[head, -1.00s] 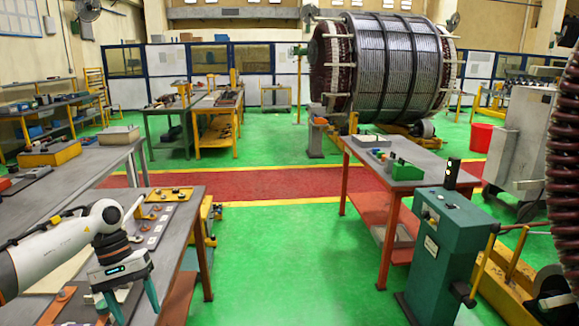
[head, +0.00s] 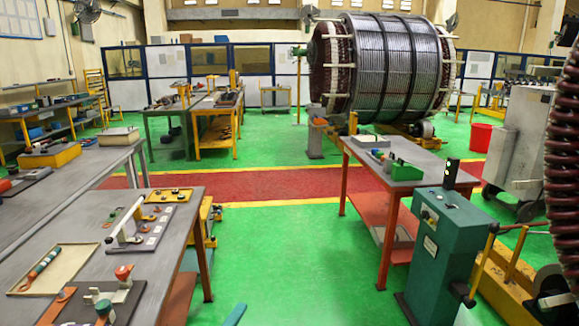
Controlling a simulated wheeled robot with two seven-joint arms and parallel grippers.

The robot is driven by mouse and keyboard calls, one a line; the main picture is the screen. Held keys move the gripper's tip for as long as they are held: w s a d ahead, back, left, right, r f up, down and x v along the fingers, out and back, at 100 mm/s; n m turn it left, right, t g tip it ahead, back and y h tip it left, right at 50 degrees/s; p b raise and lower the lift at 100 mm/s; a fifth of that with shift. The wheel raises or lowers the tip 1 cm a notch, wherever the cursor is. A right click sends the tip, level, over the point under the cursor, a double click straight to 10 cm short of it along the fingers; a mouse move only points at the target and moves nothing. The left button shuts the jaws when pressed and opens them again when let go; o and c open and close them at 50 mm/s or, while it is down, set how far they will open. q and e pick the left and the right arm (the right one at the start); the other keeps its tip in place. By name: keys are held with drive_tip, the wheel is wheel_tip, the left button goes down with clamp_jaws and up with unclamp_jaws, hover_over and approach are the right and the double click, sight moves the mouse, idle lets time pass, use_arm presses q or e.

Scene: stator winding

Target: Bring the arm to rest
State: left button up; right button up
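My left arm no longer lies over the near workbench (head: 165,222) on the left. A single teal fingertip, apparently of my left gripper (head: 235,314), shows at the bottom edge, over the green floor and right of the bench. The rest of that gripper is out of the picture, so its opening is hidden. No object shows at the visible tip. My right gripper cannot be made out; a small pale shape at the bottom, beside the green machine (head: 446,240), is too unclear to name.
The bench carries a tray (head: 52,268) with a striped rod, a dark plate with fittings (head: 98,303) and a white-handled tool (head: 126,222). A red-legged table (head: 408,165) stands right. The large stator (head: 385,68) is behind. Green floor between bench and table is clear.

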use_arm(q)
drive_tip(key=s+a+f+n+g+y, duration=0.5)
drive_tip(key=s+a+f+n+g, duration=0.25)
drive_tip(key=s+f+n, duration=0.4)
drive_tip(key=s+a+f+n+g, duration=0.2)
drive_tip(key=s+n+g, duration=0.15)
drive_tip(key=s, duration=0.45)
drive_tip(key=s+a+f+n+g, duration=0.1)
drive_tip(key=s+f+n+g, duration=0.2)
drive_tip(key=s, duration=0.4)
wheel_tip(320, 180, down, 32)
drive_tip(key=s+b, duration=0.1)
drive_tip(key=b, duration=0.5)
drive_tip(key=s+a+f+g+b, duration=0.1)
drive_tip(key=s+a+f+b, duration=0.2)
drive_tip(key=s+f, duration=1.3)
wheel_tip(320, 180, down, 4)
drive_tip(key=shift+s+a+g+b, duration=0.15)
drive_tip(key=shift+s+g+b, duration=0.15)
drive_tip(key=shift+g+b, duration=0.15)
use_arm(e)
wheel_tip(320, 180, down, 10)
drive_tip(key=shift+a, duration=0.2)
drive_tip(key=shift+w, duration=0.1)
